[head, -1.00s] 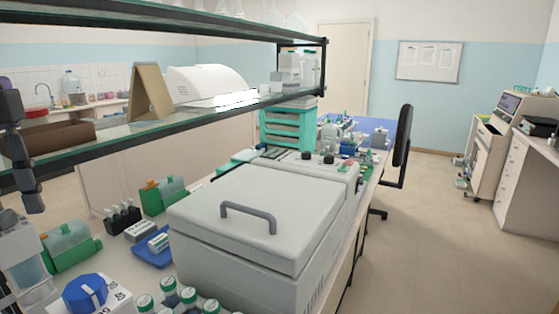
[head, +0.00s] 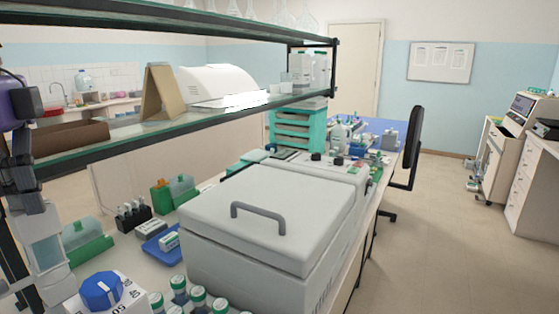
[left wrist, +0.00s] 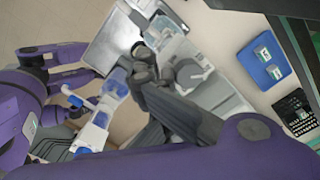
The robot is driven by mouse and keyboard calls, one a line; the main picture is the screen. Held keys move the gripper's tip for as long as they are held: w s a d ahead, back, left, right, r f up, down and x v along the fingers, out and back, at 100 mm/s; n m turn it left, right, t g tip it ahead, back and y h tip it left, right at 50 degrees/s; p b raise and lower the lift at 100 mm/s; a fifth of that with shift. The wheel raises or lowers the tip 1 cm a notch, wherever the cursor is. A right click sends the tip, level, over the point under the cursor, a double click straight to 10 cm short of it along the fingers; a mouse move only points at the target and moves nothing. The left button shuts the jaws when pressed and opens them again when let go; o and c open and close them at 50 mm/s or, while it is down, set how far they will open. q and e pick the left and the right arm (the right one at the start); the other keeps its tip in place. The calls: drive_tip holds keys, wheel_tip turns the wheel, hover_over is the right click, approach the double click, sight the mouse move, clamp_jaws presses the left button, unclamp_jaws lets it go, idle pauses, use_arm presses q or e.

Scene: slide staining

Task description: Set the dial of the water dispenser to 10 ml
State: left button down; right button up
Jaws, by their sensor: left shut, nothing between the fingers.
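The water dispenser's blue dial (head: 101,290) is at the bottom left of the head view, on a white box (head: 131,294) with printed numbers. A pale mark shows on the dial, but its setting is too small to read surely. A clear bottle-like part (head: 46,252) stands left behind it. My left gripper (head: 29,204) is dark and hangs at the left edge, above and left of the dial, apart from it. In the left wrist view, my left gripper (left wrist: 141,60) is shut and empty. I cannot make out the dial there. My right gripper is not in view.
Several capped vials (head: 198,297) stand right of the dial, close to a large grey lidded machine (head: 262,212). A blue tray (head: 158,248), a black rack (head: 132,215) and green holders (head: 88,250) lie behind. A glass shelf (head: 110,135) crosses above the bench.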

use_arm(q)
drive_tip(key=shift+n, duration=0.6)
drive_tip(key=shift+a+n, duration=0.1)
drive_tip(key=shift+n, duration=1)
drive_tip(key=shift+d+n, duration=0.2)
drive_tip(key=shift+n, duration=0.2)
drive_tip(key=shift+a, duration=0.1)
drive_tip(key=shift+a+n, duration=0.1)
drive_tip(key=shift+n, duration=1.1)
drive_tip(key=shift+d+n, duration=0.2)
drive_tip(key=shift+n, duration=0.1)
